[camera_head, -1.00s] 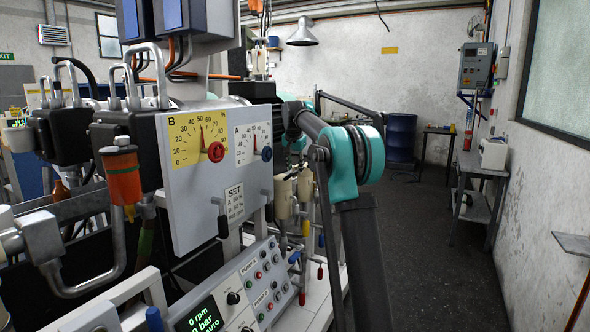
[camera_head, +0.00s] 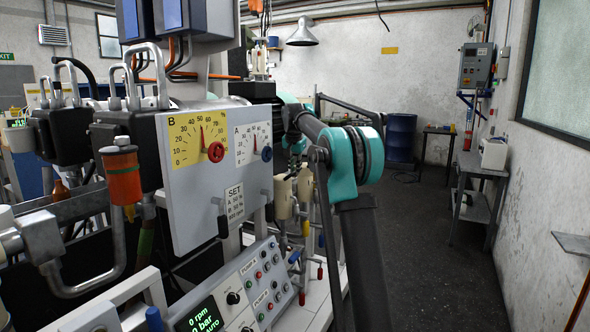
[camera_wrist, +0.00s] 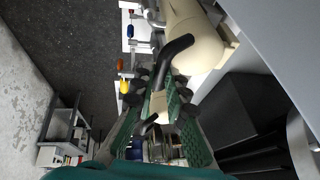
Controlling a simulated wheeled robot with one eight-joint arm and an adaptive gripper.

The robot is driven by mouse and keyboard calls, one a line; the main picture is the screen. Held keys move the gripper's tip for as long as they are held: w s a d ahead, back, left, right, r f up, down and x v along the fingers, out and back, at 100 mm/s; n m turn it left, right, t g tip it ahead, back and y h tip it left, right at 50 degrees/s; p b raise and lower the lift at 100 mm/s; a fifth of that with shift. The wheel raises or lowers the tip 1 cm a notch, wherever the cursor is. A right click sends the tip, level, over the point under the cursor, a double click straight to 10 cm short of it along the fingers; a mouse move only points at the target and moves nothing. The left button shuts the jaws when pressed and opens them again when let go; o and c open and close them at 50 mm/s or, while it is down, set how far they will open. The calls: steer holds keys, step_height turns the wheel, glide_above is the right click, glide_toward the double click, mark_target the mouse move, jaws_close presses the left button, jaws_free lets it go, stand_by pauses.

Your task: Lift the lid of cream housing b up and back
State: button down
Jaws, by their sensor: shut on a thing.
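A cream housing (camera_wrist: 197,38) fills the top of the wrist view, with a black curved handle (camera_wrist: 176,50) beside it. My gripper (camera_wrist: 163,82) has green-padded fingers, and they are closed in around the end of the black handle. A smaller cream part (camera_wrist: 158,106) with a black curved piece shows between the fingers; I cannot tell which part is the lid. My gripper is mostly hidden there, and no housing letter can be read.
The grey gauge panel (camera_head: 215,175) stands close left of the housings, and the pump control box (camera_head: 240,290) is below. Coloured valve handles (camera_wrist: 126,60) line the left side in the wrist view. The floor (camera_head: 430,250) to the right is open.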

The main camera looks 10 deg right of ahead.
steer(key=shift+w+a+r+g+h, duration=0.3)
steer(key=shift+a+r, duration=0.25)
steer(key=shift+r, duration=0.25)
steer(key=shift+w+a+r+g+h, duration=0.25)
steer(key=shift+w+a+r, duration=0.2)
steer(key=shift+r, duration=0.3)
steer(key=c, duration=1.6)
jaws_free()
steer(key=shift+a+f, duration=0.1)
steer(key=shift+a, duration=0.05)
steer(key=shift+o, duration=0.3)
step_height(320, 180, up, 11)
glide_above(289, 179)
steer(key=s+a, duration=0.2)
steer(key=s, duration=0.2)
